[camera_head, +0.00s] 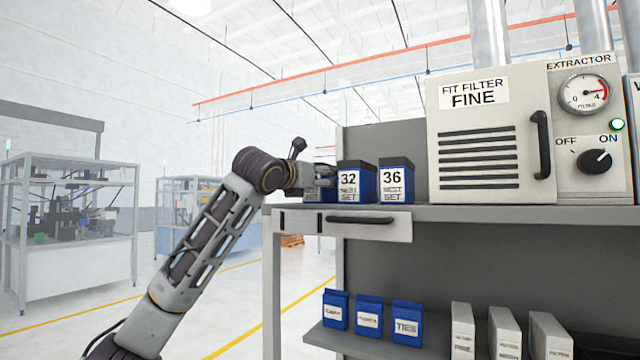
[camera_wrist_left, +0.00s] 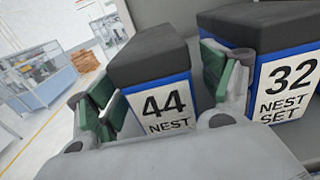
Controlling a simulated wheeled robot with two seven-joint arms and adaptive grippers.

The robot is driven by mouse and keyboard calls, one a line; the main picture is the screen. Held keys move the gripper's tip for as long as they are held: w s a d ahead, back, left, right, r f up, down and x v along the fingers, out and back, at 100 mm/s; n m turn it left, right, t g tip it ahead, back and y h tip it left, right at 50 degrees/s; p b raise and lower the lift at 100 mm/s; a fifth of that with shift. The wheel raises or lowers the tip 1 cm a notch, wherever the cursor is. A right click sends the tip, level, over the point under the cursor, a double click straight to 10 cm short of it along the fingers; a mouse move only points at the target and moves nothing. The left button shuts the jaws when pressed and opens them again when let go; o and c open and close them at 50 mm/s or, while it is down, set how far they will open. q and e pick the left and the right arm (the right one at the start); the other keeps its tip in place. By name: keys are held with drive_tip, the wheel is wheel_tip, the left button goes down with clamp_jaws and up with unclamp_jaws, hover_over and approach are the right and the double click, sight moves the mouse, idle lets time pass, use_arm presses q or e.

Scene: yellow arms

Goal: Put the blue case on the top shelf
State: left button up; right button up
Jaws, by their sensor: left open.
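A blue case with a black lid, labelled 44 (camera_wrist_left: 165,108), stands on the upper grey shelf (camera_head: 500,214). In the head view only part of this case (camera_head: 318,195) shows, behind my left gripper (camera_head: 320,176). In the wrist view my left gripper (camera_wrist_left: 162,95) is open, with one green-padded finger on each side of case 44. I cannot tell whether the pads touch it. Matching blue cases labelled 32 (camera_head: 355,184) and 36 (camera_head: 394,184) stand to its right in a row. My right gripper is not in view.
A beige filter cabinet (camera_head: 490,135) stands right of the cases. A drawer (camera_head: 350,224) hangs under the shelf's left end. The lower shelf (camera_head: 365,345) holds small blue boxes (camera_head: 368,318) and white boxes (camera_head: 505,335). Case 32 (camera_wrist_left: 285,85) is close beside the right-hand finger.

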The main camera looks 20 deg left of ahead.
use_arm(q)
drive_tip(key=s+b, duration=0.2)
drive_tip(key=s, duration=0.7)
drive_tip(key=shift+s+a+b, duration=0.15)
drive_tip(key=shift+s+b, duration=0.1)
drive_tip(key=shift+b, duration=0.05)
drive_tip(key=shift+f, duration=0.1)
idle(0.4)
